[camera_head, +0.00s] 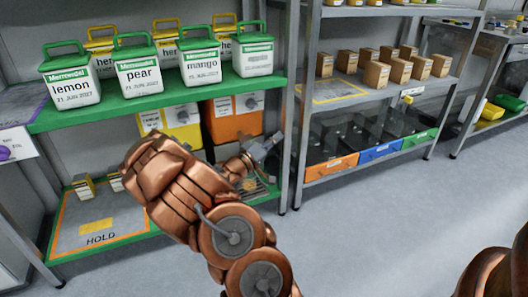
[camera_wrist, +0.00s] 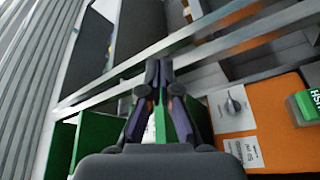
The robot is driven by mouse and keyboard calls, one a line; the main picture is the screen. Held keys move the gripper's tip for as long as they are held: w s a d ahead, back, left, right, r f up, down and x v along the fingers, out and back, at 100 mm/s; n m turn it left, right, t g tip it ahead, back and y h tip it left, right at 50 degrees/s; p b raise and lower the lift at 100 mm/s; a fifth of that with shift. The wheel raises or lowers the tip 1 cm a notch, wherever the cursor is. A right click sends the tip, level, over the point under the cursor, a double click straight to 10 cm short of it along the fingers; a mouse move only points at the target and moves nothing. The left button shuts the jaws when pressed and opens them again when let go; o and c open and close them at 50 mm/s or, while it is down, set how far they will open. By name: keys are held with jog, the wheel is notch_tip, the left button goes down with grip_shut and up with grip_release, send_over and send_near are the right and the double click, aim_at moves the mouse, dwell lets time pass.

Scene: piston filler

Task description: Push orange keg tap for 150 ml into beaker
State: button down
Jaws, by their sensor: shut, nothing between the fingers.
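The orange keg (camera_head: 228,128) sits on the shelf below the green-edged shelf in the head view, with a pale label and a round dial on its front. In the wrist view the orange keg (camera_wrist: 283,135) fills the right side, with its dial (camera_wrist: 234,105) in view. A green-and-white block (camera_wrist: 306,106) with lettering is cut off at the right edge; I cannot tell if it is the tap. My gripper (camera_head: 277,139) is shut and empty, in front and to the right of the keg. It also shows in the wrist view (camera_wrist: 158,66). I cannot make out a beaker.
A yellow keg (camera_head: 181,122) stands left of the orange one. A grey shelf post (camera_head: 298,110) rises close to the right of my gripper. Several white tubs (camera_head: 138,76) stand above. Orange, blue and green bins (camera_head: 380,152) sit right. The HOLD mat (camera_head: 99,232) lies lower left.

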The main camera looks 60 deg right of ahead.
jog(key=s+a+r+m+g+y+p, duration=0.1)
jog(key=s+a+r+g+y, duration=0.1)
jog(key=s+a+y, duration=0.35)
jog(key=s+a+r+m+g+y, duration=0.1)
jog(key=s+a+r+g+y, duration=0.15)
jog(key=s+a, duration=0.55)
jog(key=s+a+f+n+t+y, duration=0.1)
jog(key=a+n+t+y, duration=0.1)
jog(key=a, duration=1)
jog(key=s+a+f+n+t+y+p, duration=0.1)
jog(key=a+n+y, duration=0.4)
jog(key=a, duration=0.8)
jog(key=s+a+f+n+t+y, duration=0.1)
jog(key=a+f+n+t+y, duration=0.1)
jog(key=a, duration=1.1)
jog(key=f+n+y, duration=0.1)
jog(key=n+y, duration=0.1)
jog(key=shift+a+f+t+y+p, duration=0.2)
jog(key=shift+a+t+y+p, duration=0.05)
jog(key=shift+t+y+p, duration=0.15)
jog(key=shift+a+n, duration=0.1)
jog(key=shift+n, duration=0.2)
